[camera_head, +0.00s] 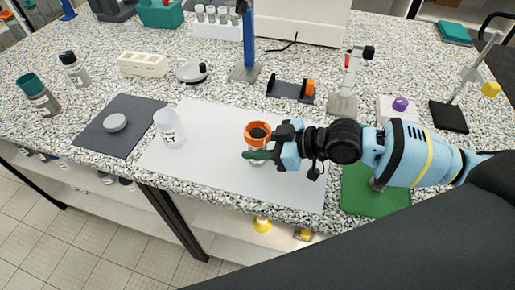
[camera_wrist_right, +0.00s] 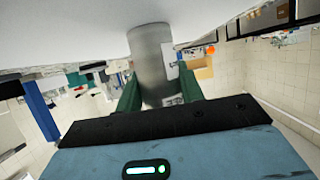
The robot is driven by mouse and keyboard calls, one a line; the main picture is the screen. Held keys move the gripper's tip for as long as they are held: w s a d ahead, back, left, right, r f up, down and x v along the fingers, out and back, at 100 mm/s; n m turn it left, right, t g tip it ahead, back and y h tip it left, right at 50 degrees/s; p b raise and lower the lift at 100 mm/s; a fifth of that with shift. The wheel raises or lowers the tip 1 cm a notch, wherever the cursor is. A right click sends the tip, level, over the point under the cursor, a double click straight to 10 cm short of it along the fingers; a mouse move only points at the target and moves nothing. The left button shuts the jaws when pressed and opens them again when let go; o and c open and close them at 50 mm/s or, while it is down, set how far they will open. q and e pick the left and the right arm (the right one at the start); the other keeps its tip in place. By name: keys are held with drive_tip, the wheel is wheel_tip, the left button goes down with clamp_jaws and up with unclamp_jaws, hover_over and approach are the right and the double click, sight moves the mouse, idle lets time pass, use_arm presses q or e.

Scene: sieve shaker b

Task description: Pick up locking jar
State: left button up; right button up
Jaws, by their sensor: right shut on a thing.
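A jar with an orange rim and dark inside (camera_head: 258,132) is upright at the right part of the white mat (camera_head: 215,165). My right gripper (camera_head: 262,155) comes in from the right with its green fingers on the jar's side. In the right wrist view the grey cylindrical jar body (camera_wrist_right: 152,55) with a pale label sits between the two green fingers (camera_wrist_right: 160,95), which are shut on it. Its base is at or close to the white surface; I cannot tell whether it touches. My left gripper is not in view.
A white labelled jar (camera_head: 168,130) stands on the mat's left. A round lid-like piece (camera_head: 115,122) lies on a dark mat (camera_head: 95,140). A black holder with an orange part (camera_head: 290,90) stands behind the gripper, a green mat (camera_head: 372,198) below the arm. The mat's middle is clear.

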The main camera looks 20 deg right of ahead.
sight(270, 137)
drive_tip(key=shift+r, duration=0.2)
drive_tip(key=shift+r, duration=0.55)
drive_tip(key=shift+s+r, duration=0.2)
drive_tip(key=shift+r, duration=0.35)
drive_tip(key=shift+s+r, duration=0.2)
drive_tip(key=shift+r, duration=0.35)
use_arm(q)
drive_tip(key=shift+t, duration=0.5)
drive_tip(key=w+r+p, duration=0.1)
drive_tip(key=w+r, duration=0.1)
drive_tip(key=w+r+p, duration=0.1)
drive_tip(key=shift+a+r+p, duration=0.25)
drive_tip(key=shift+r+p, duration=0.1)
use_arm(e)
drive_tip(key=s+a+r, duration=0.1)
drive_tip(key=s, duration=1.4)
drive_tip(key=shift+a+r, duration=0.15)
drive_tip(key=shift+r, duration=0.1)
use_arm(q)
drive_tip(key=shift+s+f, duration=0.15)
use_arm(e)
drive_tip(key=shift+s, duration=0.1)
